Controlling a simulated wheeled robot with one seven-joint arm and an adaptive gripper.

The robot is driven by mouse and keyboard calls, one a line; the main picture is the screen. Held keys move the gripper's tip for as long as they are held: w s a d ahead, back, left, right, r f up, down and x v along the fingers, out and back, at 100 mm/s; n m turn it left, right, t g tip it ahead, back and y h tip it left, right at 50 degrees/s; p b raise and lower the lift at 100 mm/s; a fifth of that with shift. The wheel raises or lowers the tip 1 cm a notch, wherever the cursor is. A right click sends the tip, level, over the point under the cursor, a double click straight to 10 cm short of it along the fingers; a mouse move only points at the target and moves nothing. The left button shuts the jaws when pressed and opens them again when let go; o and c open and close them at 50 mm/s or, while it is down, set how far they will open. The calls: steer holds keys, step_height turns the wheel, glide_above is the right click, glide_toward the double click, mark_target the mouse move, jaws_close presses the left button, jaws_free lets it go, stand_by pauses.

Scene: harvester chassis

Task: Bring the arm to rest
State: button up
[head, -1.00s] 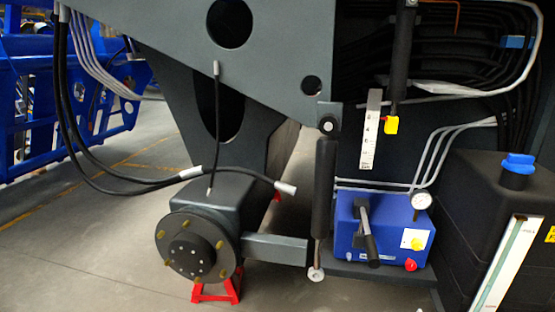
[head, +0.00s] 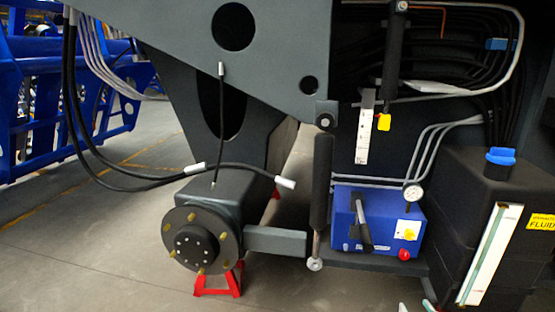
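Neither my arm nor my gripper can be made out in the head view. The harvester chassis (head: 290,45) fills the upper middle as a dark grey plate with round holes. Below it an axle hub (head: 200,240) with a bolted flange sits over a red stand (head: 220,282). A blue pump unit (head: 345,222) with a black lever (head: 362,222), a gauge (head: 413,193) and a red knob (head: 404,254) sits on a low shelf right of centre.
A black tank (head: 447,205) with a blue cap (head: 500,156) and a sight strip (head: 488,255) stands at the right. Loose black hoses (head: 130,182) hang at the left. A blue frame (head: 70,100) stands behind. Grey floor at lower left is clear.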

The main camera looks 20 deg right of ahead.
steer(key=w+a+r+n+g+y, duration=0.3)
steer(key=a+r+n+y, duration=0.4)
steer(key=n, duration=0.6)
steer(key=w+a+r+n+g+y, duration=0.3)
steer(key=a+r+n+y, duration=0.5)
steer(key=n, duration=0.5)
steer(key=s+a+r+n+g+h, duration=0.15)
steer(key=a+r+n+g, duration=0.25)
steer(key=a+n, duration=0.45)
steer(key=s+a+r+n+g+h, duration=0.15)
steer(key=a+r+n+g, duration=0.4)
steer(key=n, duration=0.65)
steer(key=s+a+r+n+t+h, duration=0.1)
steer(key=s+a+r+n+h, duration=0.25)
steer(key=n, duration=0.55)
steer(key=s+a+r+n+t+h, duration=0.1)
steer(key=s+a+r+n, duration=0.1)
steer(key=s+r+n, duration=0.45)
steer(key=s+a+r+n+t+h, duration=0.25)
steer(key=r+n, duration=0.35)
steer(key=n, duration=0.5)
steer(key=s+f+g, duration=0.5)
steer(key=s+g, duration=0.1)
steer(key=s, duration=0.5)
step_height(320, 180, up, 25)
steer(key=t+p, duration=0.3)
steer(key=p, duration=1.9)
steer(key=shift+d+t+p, duration=0.2)
steer(key=shift+t+p, duration=0.1)
steer(key=shift+t, duration=0.1)
